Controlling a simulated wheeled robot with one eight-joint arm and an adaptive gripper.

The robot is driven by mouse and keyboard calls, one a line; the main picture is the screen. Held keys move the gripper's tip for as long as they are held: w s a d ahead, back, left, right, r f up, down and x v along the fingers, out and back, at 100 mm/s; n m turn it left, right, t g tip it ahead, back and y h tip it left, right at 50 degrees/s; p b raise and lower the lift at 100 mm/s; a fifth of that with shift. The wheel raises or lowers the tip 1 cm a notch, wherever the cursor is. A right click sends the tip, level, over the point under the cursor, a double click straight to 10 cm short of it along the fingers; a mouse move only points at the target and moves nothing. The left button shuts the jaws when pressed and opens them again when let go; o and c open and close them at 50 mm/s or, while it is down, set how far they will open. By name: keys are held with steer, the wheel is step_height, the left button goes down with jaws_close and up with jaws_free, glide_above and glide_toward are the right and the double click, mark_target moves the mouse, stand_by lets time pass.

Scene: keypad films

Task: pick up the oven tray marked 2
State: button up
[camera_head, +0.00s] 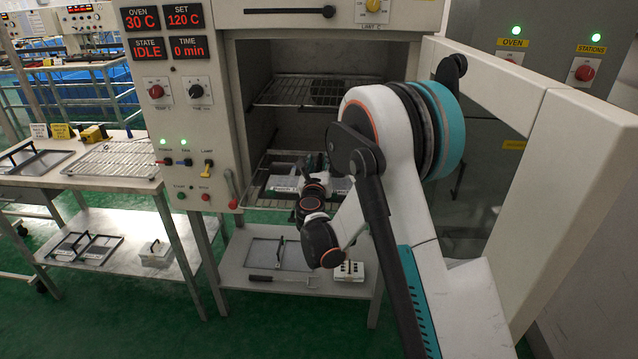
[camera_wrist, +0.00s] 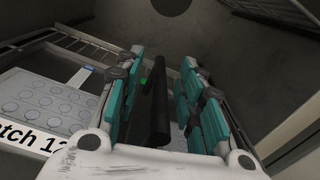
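My gripper (camera_head: 313,172) reaches through the open oven front to the lower rack level. In the wrist view my gripper (camera_wrist: 165,85) has its teal-padded fingers apart, one on each side of a black bar handle (camera_wrist: 159,105). Gaps show between the bar and the pads, so it is not clasped. A pale sheet with rows of round keys (camera_wrist: 48,103) and a label reading "...atch 12" lies left of the gripper. In the head view part of the tray load (camera_head: 287,184) shows on the lower rack, largely hidden by my gripper. I cannot see a tray mark 2.
An upper wire rack (camera_head: 300,92) hangs above my arm. The open oven door (camera_head: 575,150) stands close on the right. Below are a shelf (camera_head: 240,258) with a tray and a small box (camera_head: 349,271). A bench with a wire rack (camera_head: 115,160) stands left.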

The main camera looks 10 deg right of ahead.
jaws_close()
